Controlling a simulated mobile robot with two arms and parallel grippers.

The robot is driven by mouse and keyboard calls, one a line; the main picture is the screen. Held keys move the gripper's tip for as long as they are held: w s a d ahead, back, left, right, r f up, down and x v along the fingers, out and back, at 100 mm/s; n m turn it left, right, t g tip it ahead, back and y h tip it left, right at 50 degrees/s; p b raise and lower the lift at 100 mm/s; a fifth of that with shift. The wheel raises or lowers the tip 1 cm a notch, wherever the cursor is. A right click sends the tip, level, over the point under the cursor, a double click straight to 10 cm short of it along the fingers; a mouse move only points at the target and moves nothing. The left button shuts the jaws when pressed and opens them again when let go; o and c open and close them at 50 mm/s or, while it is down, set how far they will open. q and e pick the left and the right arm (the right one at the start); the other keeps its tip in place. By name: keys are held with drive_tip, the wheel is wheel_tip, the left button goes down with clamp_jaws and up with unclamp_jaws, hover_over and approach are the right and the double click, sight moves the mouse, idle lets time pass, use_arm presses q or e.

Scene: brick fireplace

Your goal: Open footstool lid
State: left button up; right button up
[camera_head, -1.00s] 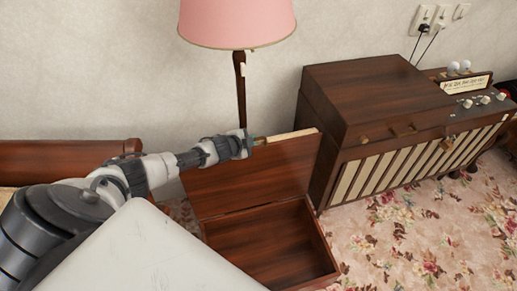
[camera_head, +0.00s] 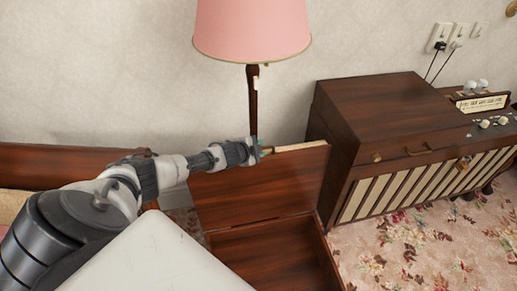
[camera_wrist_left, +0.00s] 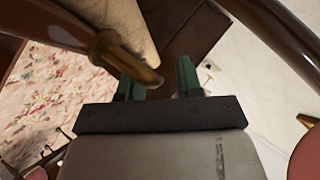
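The footstool (camera_head: 268,254) is a dark wooden box with its inside exposed. Its lid (camera_head: 255,190) stands raised nearly upright at the back, with a cream padded side (camera_head: 302,147) along the top edge. My left gripper (camera_head: 264,150) is at the lid's upper left edge in the head view. A brown, brass-tipped piece (camera_wrist_left: 125,57) passes close to one finger. Whether the fingers touch the lid is unclear. My right gripper is not in view.
A pink lamp (camera_head: 252,30) stands behind the gripper, its pole close by. A wooden radio cabinet (camera_head: 390,115) stands right of the footstool. A wooden-framed seat (camera_head: 60,158) is at the left. Floral carpet (camera_head: 420,250) is free at the front right.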

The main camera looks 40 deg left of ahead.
use_arm(q)
drive_tip(key=shift+s+d+f, duration=0.1)
drive_tip(key=shift+s+f, duration=0.05)
drive_tip(key=shift+s, duration=0.4)
drive_tip(key=p+v, duration=0.1)
drive_tip(key=v, duration=0.9)
drive_tip(key=shift+w+r, duration=0.15)
drive_tip(key=shift+r, duration=0.2)
drive_tip(key=shift+f, duration=0.1)
